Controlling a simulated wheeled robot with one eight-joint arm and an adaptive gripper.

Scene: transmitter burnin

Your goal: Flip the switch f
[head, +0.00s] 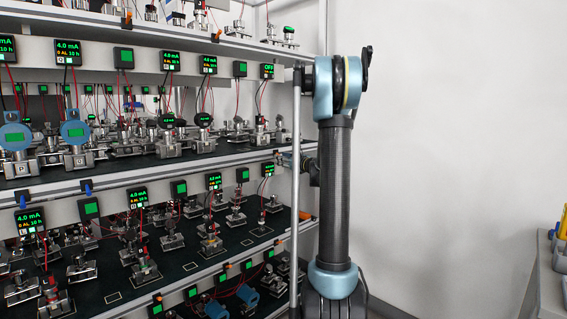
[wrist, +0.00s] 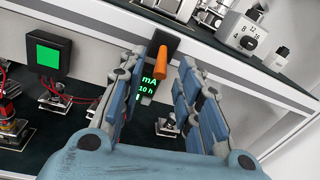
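An orange switch lever (wrist: 161,62) on a dark mount is on the shelf edge in the wrist view. It stands between the two blue-padded fingers of my gripper (wrist: 162,68), which is open, with visible space on both sides of the lever. I cannot tell how deep the lever sits between the fingertips. No letter f is readable near it. In the head view, my gripper is mostly hidden by a post and my arm, near the right end of the middle shelf edge.
A green-lit display (wrist: 148,88) is partly hidden behind the left finger. A black box with a green screen (wrist: 48,53) hangs at left. Transmitters stand on the shelf (head: 120,152) above and below. Other orange switches (head: 305,216) line the shelf edges. Free room lies right of the rack.

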